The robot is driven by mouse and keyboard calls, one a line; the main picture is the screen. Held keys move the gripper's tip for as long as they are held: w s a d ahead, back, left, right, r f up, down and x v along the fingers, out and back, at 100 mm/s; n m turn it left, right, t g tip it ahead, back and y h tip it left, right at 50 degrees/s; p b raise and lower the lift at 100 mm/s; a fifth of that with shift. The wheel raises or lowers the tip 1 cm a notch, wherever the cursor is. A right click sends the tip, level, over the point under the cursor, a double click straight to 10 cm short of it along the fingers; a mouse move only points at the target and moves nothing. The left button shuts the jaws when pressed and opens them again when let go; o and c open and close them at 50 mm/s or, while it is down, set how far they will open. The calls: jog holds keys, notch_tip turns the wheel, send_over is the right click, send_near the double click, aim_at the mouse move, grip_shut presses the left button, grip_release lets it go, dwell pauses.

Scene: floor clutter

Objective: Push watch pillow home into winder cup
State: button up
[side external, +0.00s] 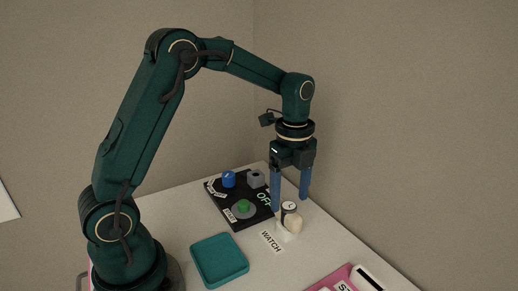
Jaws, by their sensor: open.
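The watch (289,207), with a pale round face and dark band, sits around a cream pillow (295,223). They stand at a small white cup or stand (286,235) behind the "WATCH" label. How deep the pillow sits in the cup is too small to tell. My gripper (290,203) points down with its two blue fingers apart, and it is empty. The fingertips are close above and behind the watch; whether they touch it I cannot tell.
A black panel (222,202) with a blue knob (228,179), a green button (243,206) and a grey block (256,178) lies just behind left. A teal tray (219,260) lies front left. A pink item (345,279) lies front right. The table's right edge is near.

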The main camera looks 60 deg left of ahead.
jog(key=shift+r, duration=2.55)
jog(key=shift+r, duration=0.25)
jog(key=s+d+r+n+t, duration=0.3)
jog(key=s+r+n, duration=0.1)
jog(key=s+r, duration=0.35)
jog(key=s+f+n+t, duration=0.1)
jog(key=s+f+n, duration=0.2)
jog(key=n, duration=0.4)
jog(key=s+d+f+n+t, duration=0.1)
jog(key=s+f+n, duration=0.2)
jog(key=n, duration=0.4)
jog(key=shift+s+t, duration=0.3)
jog(key=shift+s, duration=0.55)
